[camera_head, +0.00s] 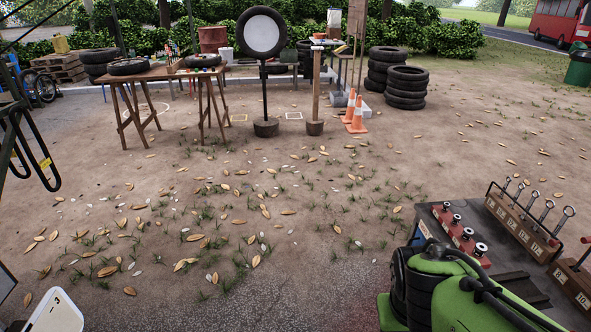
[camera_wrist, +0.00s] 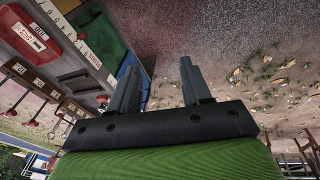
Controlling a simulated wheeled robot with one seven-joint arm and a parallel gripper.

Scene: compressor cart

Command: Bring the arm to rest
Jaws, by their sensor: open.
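My gripper (camera_wrist: 159,70) shows in the wrist view as two dark grey fingers apart on a black crossbar. It is open, and nothing is between the fingers. The fingers point toward bare ground, with the edge of the cart close beside the left finger. My green and black arm (camera_head: 475,299) shows at the lower right of the head view, in front of part of the cart (camera_head: 518,289). The gripper's fingers cannot be made out in the head view.
The cart carries a red socket rack (camera_head: 461,235) and a wooden rack of upright tools (camera_head: 521,223). A red case (camera_wrist: 28,38) lies left in the wrist view. Farther back stand a trestle table (camera_head: 165,74), a round sign, orange cones (camera_head: 357,115) and stacked tires (camera_head: 406,88). The leafy middle ground is open.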

